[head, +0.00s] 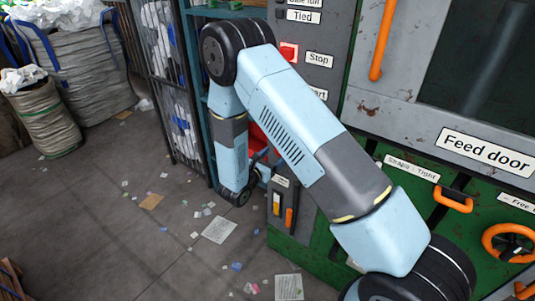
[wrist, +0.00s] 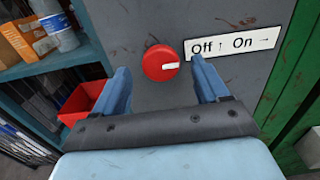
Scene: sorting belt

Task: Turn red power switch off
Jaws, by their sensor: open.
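The red power switch (wrist: 161,64) is a round red knob on a grey panel in the wrist view. Its white mark points right, matching "On →" on the label (wrist: 235,43) beside it; the label gives "Off ↑". My gripper (wrist: 160,67) is open and empty, with one blue finger to the left of the knob and one to the right. Gaps show between the knob and both fingers in the picture; how far the tips are from the panel is hard to tell. In the head view my arm hides the switch.
A red bin (wrist: 84,102) and a shelf with bottles (wrist: 57,30) stand left of the panel. In the head view, a red button (head: 288,52) sits beside the Stop label (head: 319,59). The feed door (head: 470,60) is at right. Scraps litter the open floor.

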